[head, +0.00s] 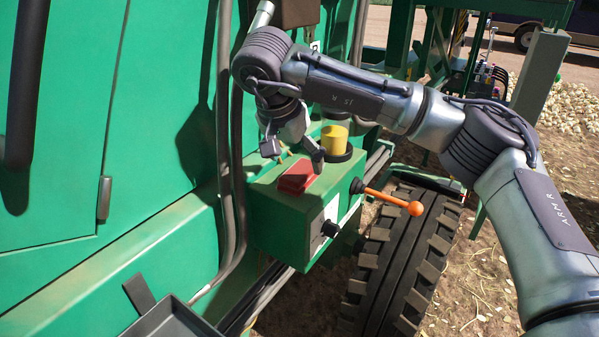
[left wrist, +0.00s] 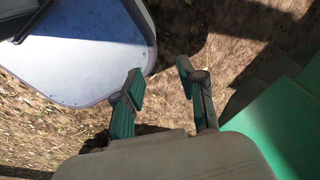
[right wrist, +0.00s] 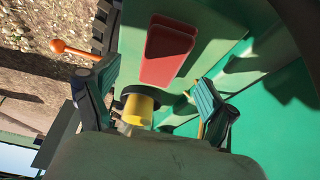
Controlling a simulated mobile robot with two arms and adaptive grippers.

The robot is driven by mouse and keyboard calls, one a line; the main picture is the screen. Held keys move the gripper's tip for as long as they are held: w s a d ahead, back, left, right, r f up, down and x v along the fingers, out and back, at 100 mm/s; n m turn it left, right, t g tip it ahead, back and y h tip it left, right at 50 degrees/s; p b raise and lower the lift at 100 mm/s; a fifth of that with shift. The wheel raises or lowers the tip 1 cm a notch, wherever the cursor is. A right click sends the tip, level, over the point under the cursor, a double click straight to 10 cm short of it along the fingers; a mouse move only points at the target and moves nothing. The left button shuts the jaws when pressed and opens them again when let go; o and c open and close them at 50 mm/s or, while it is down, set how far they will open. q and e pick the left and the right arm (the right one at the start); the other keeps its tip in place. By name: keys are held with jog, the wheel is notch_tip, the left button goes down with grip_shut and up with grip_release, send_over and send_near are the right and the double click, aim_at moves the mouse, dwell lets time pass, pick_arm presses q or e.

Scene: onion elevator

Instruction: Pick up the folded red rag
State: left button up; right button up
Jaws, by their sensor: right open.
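The folded red rag (head: 298,177) lies flat on top of a green control box (head: 275,215) on the machine's side. It also shows in the right wrist view (right wrist: 168,55), beyond the fingertips. My right gripper (head: 294,157) is open and empty, pointing down just above and behind the rag, with its fingers apart from it. In the right wrist view my right gripper (right wrist: 145,85) has its fingers spread wide. My left gripper (left wrist: 158,70) is open and empty over dry ground, and is not seen in the head view.
A yellow cylinder (head: 335,140) on a black ring stands behind the rag, close to my right gripper.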

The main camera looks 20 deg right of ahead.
aim_at(299, 170)
jog(key=shift+p+x, duration=0.65)
jog(key=shift+x, duration=1.4)
jog(key=shift+w+a, duration=0.1)
jog(key=c, duration=1.2)
pick_arm(q)
jog(key=shift+s+r, duration=0.25)
jog(key=shift+r, duration=0.3)
jog(key=shift+s+r, duration=0.25)
jog(key=shift+r, duration=0.25)
pick_arm(e)
jog(key=shift+c, duration=0.2)
pick_arm(q)
jog(key=shift+f, duration=0.1)
pick_arm(e)
jog(key=shift+r, duration=0.1)
